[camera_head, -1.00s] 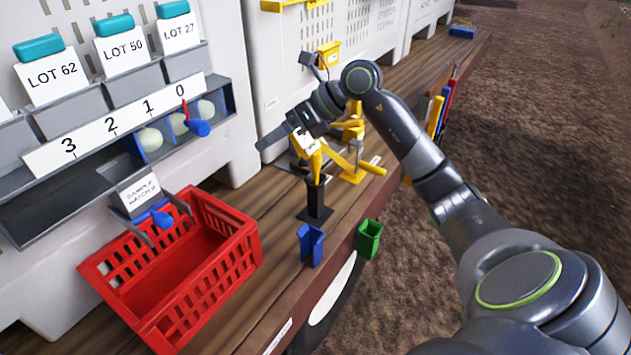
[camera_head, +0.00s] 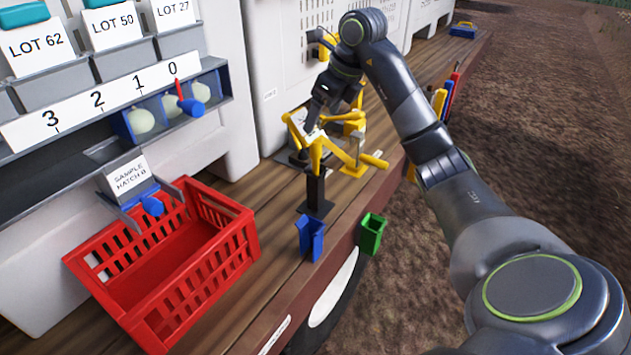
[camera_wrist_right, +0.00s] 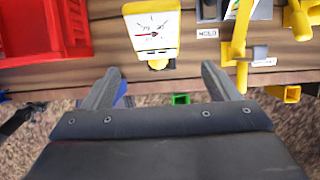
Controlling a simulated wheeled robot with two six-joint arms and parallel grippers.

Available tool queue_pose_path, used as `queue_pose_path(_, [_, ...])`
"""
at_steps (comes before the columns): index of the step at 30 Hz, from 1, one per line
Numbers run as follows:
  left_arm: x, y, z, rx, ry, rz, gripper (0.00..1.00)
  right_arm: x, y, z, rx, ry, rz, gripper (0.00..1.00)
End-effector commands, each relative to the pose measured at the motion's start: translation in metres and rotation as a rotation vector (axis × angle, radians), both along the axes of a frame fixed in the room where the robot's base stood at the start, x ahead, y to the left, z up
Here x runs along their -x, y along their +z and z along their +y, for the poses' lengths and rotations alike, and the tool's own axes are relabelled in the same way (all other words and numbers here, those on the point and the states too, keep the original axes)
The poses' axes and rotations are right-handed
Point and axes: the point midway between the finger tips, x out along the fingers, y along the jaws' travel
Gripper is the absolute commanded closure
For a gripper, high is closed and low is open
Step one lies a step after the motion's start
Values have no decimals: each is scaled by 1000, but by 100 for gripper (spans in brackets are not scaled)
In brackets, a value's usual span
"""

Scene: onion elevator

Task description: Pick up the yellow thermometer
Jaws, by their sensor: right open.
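The yellow thermometer (camera_wrist_right: 154,30) has a white dial with a needle. In the right wrist view it stands ahead of my right gripper (camera_wrist_right: 162,76), roughly between the lines of its fingers. The fingers are spread wide with nothing between them. In the head view the thermometer (camera_head: 316,158) is on a black stand (camera_head: 315,192), and my right gripper (camera_head: 314,122) reaches down at its top, partly hiding it. Whether they touch cannot be told.
A yellow lever fixture (camera_head: 372,161) stands close right of the thermometer. A red crate (camera_head: 245,240) is to the left. Blue (camera_head: 311,240) and green (camera_head: 372,232) holders sit at the bench's front edge. A grey rack (camera_head: 60,150) and white bins (camera_head: 270,60) stand behind.

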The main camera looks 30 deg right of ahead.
Motion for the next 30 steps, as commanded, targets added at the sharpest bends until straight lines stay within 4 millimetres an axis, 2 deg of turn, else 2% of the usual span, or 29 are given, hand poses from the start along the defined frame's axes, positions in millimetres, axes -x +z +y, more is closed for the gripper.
queue_pose_path(1, [0, -12, 0, 0, 0, 0, 64, -3, -12, 2, -3, 2, 0, 18])
queue_pose_path(9, [0, -40, 0, 0, 0, -1, 64, -14, -42, 6, -2, 2, 0, 18])
queue_pose_path(19, [0, -53, 0, 0, 0, -1, 64, -20, -55, 9, -1, 3, -1, 18])
queue_pose_path(23, [-1, -61, 0, 0, 0, -1, 64, -22, -73, 12, -2, 2, 2, 18])
queue_pose_path(24, [-1, -49, 0, 0, 0, -1, 64, -23, -71, 13, -2, 2, 5, 18])
queue_pose_path(25, [0, -45, 0, 0, 0, -1, 64, -24, -73, 14, -2, 2, 4, 18])
queue_pose_path(30, [-1, -36, 0, 0, 0, -1, 64, -30, -95, 17, -2, 2, 4, 18])
